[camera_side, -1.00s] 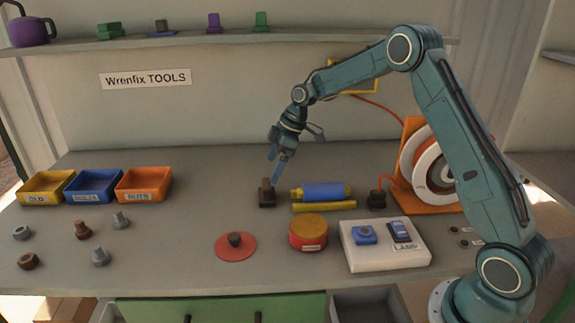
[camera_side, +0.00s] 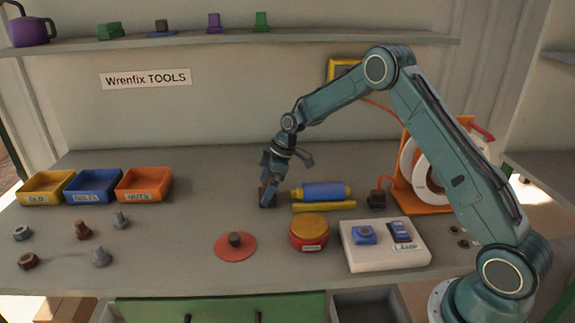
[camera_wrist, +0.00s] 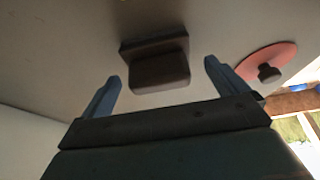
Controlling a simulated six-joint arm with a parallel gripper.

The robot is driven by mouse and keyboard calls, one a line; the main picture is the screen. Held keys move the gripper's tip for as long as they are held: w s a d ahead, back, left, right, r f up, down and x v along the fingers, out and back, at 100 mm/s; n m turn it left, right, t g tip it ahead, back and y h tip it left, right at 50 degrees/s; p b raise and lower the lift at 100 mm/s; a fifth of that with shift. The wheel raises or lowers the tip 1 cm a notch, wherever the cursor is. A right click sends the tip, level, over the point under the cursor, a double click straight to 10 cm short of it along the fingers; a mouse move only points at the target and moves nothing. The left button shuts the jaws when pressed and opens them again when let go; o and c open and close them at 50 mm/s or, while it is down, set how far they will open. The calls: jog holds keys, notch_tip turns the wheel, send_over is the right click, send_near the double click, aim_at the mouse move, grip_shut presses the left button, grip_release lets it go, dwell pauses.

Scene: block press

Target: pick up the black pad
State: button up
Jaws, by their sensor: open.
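The black pad (camera_wrist: 158,68) is a dark block on a wider base, standing on the bench in the wrist view. My gripper (camera_wrist: 162,75) is open, its two blue fingers spread to either side of the pad in that view. The pad shows just beyond the fingertips, and I see no finger touching it. In the side view my gripper (camera_side: 267,196) is low over the pad's spot, left of the blue cylinder, and hides most of the pad.
A blue cylinder (camera_side: 325,191) and a yellow bar (camera_side: 324,206) lie close to the right. A red disc (camera_side: 235,253) with a dark knob, a red-yellow tin (camera_side: 309,235) and a white switch box (camera_side: 385,252) stand nearer the front. Bins (camera_side: 94,188) and loose bolts are at left.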

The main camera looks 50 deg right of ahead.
aim_at(264, 183)
jog(key=shift+x, duration=0.75)
jog(key=c, duration=1.1)
jog(key=shift+r, duration=0.15)
notch_tip(264, 183, up, 20)
jog(key=shift+f, duration=0.15)
jog(key=o, duration=0.4)
jog(key=shift+c, duration=1.4)
